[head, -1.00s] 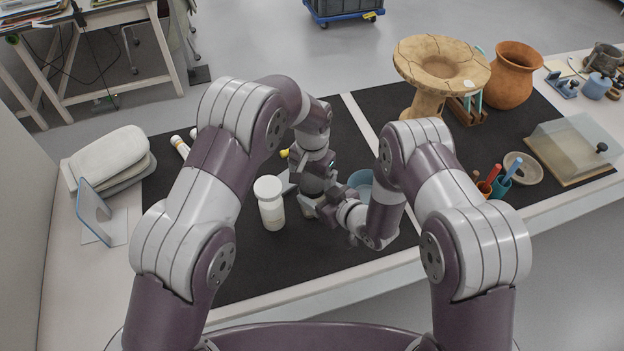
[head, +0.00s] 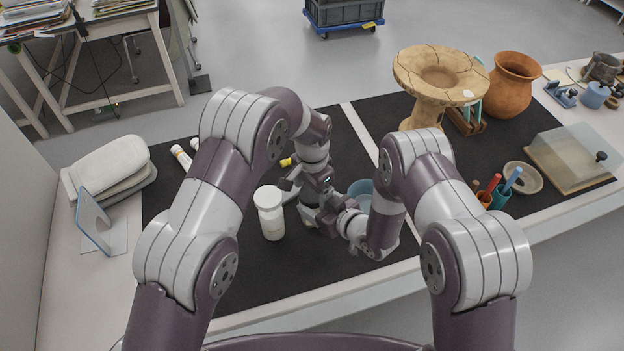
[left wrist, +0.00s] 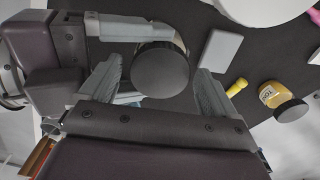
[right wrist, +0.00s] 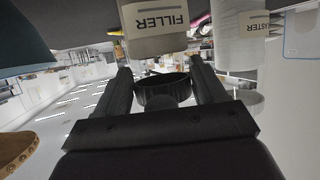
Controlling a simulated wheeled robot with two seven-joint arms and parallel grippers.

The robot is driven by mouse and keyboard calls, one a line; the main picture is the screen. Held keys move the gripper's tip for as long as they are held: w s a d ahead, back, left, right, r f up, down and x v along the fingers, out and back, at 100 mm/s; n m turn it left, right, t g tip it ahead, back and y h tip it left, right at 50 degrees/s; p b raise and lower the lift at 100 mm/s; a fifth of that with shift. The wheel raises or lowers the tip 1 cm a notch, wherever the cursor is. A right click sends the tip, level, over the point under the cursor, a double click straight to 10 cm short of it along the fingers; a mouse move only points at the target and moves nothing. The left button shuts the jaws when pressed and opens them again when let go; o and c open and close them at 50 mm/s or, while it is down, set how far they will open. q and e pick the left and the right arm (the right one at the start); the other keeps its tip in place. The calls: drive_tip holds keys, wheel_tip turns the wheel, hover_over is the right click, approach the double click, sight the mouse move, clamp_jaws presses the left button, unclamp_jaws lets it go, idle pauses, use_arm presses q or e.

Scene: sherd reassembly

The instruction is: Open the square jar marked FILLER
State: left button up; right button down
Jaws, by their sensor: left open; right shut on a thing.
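The square jar marked FILLER (right wrist: 157,30) shows in the right wrist view, upside down, with its label facing my right gripper. My right gripper (right wrist: 163,82) is shut on its round black lid (right wrist: 163,95). The lid's hollow underside shows, and a narrow gap separates it from the jar's top. In the left wrist view I see the lid's flat top (left wrist: 160,70). My left gripper (left wrist: 155,88) is open, its fingers spread on both sides of the lid, apart from it. In the head view my arms largely hide the jar and lid.
A white PLASTER jar (head: 271,216) stands close to the left of my grippers, also visible in the right wrist view (right wrist: 240,35). A blue bowl (head: 362,188) is close right. A yellow-filled jar with a black lid (left wrist: 272,96) stands nearby. The front-left mat (head: 235,275) is clear.

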use_arm(q)
drive_tip(key=shift+f, duration=0.2)
use_arm(e)
drive_tip(key=shift+s+f, duration=0.15)
drive_tip(key=shift+f, duration=0.05)
use_arm(q)
drive_tip(key=c, duration=1.1)
drive_tip(key=n, duration=0.3)
drive_tip(key=shift+n, duration=0.3)
drive_tip(key=o, duration=1.2)
